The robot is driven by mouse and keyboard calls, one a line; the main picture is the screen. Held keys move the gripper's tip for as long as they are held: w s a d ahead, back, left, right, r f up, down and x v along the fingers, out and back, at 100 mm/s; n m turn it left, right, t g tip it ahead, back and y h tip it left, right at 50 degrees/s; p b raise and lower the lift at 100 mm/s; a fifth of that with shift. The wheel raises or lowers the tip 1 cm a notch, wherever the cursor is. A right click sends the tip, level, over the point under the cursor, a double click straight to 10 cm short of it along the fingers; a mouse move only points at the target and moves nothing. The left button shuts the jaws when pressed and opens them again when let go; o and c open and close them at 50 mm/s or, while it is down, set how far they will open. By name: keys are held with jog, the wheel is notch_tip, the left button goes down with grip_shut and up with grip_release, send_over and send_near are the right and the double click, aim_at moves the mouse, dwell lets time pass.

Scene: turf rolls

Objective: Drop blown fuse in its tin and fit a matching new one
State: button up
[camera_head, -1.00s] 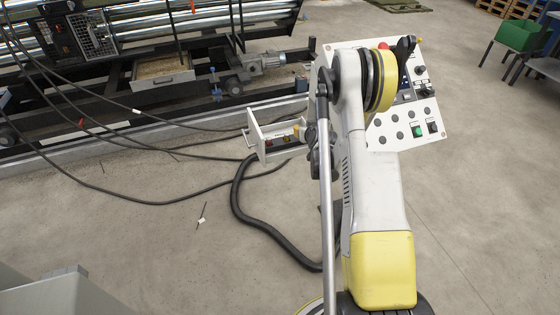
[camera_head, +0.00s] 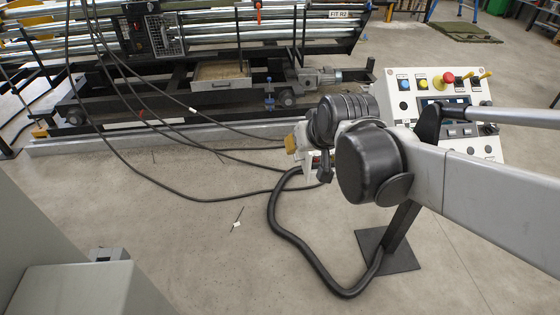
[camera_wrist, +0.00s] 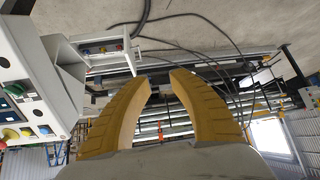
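My gripper (camera_wrist: 160,77) shows two yellow fingers in the wrist view, spread apart with nothing between them. In the head view one yellow finger of my gripper (camera_head: 290,143) shows beyond my dark wrist joints. A white open-fronted box (camera_wrist: 105,47) with small red, blue and green parts is left of the fingertips in the wrist view, apart from them. In the head view my arm covers most of this box (camera_head: 305,163). I cannot make out the blown fuse, a new fuse or the tin. A white sign (camera_head: 339,15) on the machine reads "FIT R2".
A control panel (camera_head: 408,85) with coloured buttons and a red knob stands right of my wrist. A thick black hose (camera_head: 285,235) and thin cables cross the floor. A rack of metal rollers (camera_head: 210,30) spans the back. A grey cabinet (camera_head: 75,290) is at lower left.

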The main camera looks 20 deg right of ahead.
jog(key=s+a+f+n+g, duration=0.1)
jog(key=s+a, duration=0.4)
jog(key=s, duration=0.8)
jog(key=shift+s+a+f, duration=0.15)
jog(key=shift+s+f, duration=0.05)
jog(key=shift+f, duration=0.3)
